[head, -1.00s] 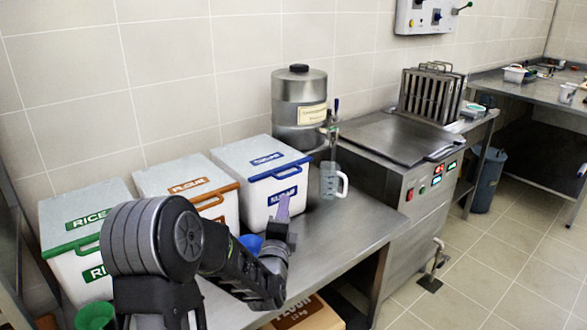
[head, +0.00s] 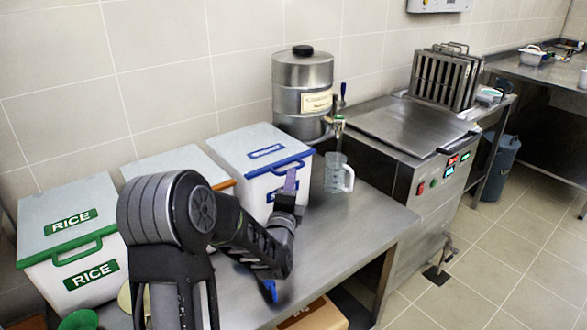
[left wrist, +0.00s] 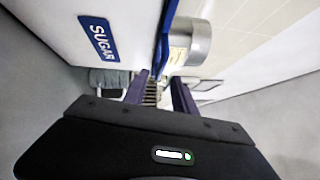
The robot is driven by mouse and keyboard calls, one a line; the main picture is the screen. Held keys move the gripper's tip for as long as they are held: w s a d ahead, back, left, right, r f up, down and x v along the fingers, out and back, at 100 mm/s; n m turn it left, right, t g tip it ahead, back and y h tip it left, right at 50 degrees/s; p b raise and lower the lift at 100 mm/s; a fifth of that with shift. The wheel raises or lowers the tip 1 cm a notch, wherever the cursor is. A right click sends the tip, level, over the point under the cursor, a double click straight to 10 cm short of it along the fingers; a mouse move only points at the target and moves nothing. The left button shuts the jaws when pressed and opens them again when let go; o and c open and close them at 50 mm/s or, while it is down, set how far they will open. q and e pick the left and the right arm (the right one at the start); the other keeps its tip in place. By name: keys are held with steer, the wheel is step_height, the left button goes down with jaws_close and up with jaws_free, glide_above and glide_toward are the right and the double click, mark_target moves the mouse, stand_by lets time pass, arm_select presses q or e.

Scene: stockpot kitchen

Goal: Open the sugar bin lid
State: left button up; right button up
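The sugar bin (head: 256,193) is a white box with a blue label and a blue lid handle (head: 278,169). Its lid (head: 240,146) lies flat and closed. In the left wrist view the SUGAR label (left wrist: 98,38) and the blue handle edge (left wrist: 165,42) show. My left gripper (head: 290,180) is in front of the bin's front face, just below the handle. In the left wrist view its two fingers (left wrist: 160,92) stand apart with nothing clearly between them. I cannot tell whether they touch the handle. My right gripper is not in view.
The rice bin (head: 72,275) with green trim and an orange-trimmed bin (head: 168,160), partly hidden by my arm, stand to the left. A metal dispenser (head: 302,85) stands behind right, with a clear jug (head: 338,178) in front. The steel counter (head: 365,220) is bare at the right front.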

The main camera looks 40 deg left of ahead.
arm_select(q)
steer(key=p+x, duration=0.1)
steer(key=x, duration=0.5)
steer(key=shift+w, duration=0.1)
steer(key=shift+c, duration=0.2)
jaws_close()
steer(key=shift+f, duration=0.1)
stand_by(0.9)
